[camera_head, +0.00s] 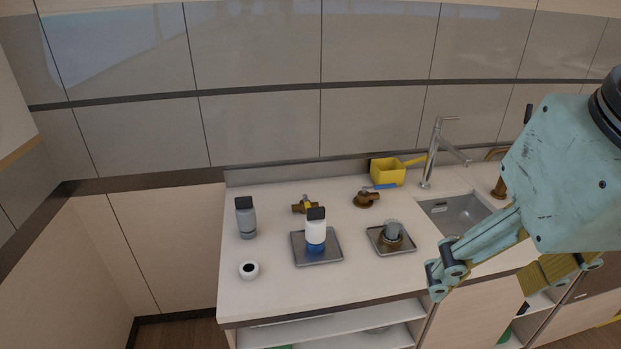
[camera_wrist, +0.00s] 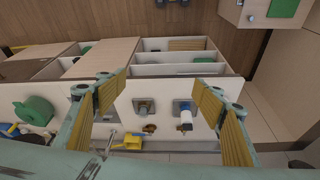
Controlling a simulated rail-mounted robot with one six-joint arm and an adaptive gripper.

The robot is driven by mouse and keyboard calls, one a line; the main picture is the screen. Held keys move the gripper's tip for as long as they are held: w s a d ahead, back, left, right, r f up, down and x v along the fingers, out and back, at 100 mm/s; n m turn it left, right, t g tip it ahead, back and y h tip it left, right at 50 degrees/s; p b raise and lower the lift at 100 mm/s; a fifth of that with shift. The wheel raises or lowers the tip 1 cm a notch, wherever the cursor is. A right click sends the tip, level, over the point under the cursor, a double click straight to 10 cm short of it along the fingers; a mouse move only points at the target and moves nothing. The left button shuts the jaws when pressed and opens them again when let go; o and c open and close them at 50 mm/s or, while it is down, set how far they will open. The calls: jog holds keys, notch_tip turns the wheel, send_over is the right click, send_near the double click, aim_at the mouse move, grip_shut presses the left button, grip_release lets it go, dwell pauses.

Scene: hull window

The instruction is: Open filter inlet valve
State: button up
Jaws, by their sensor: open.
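Two brass valves stand on the white counter (camera_head: 345,285) near its back edge in the head view. I cannot tell which is the filter inlet valve. A white and blue filter with a black top (camera_head: 316,234) stands upright on a grey tray between the valves and the front edge.
A second tray (camera_head: 376,247) holds a grey and brown fitting. A yellow scoop (camera_head: 388,172), a tall tap (camera_head: 431,155) and a sink (camera_head: 455,212) are at right.

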jog(key=w+r, duration=0.1)
jog(key=w, duration=0.1)
jog(key=w+r, duration=0.1)
jog(key=w, duration=0.1)
jog(key=w+a+r+p, duration=0.1)
jog(key=w, duration=0.1)
jog(key=shift+w, duration=0.4)
jog(key=c, duration=1.2)
jog(key=n+g+p, duration=0.2)
jog(key=g+p, duration=0.2)
jog(key=p, duration=0.6)
send_over(309, 203)
jog(key=s, duration=0.3)
jog(key=shift+w+f, duration=0.15)
jog(key=shift+f, duration=5.1)
jog(key=shift+w+f, duration=0.1)
jog(key=shift+f, duration=5.1)
jog(key=shift+c, duration=0.2)
jog(key=shift+f, duration=0.1)
jog(key=shift+f, duration=6.8)
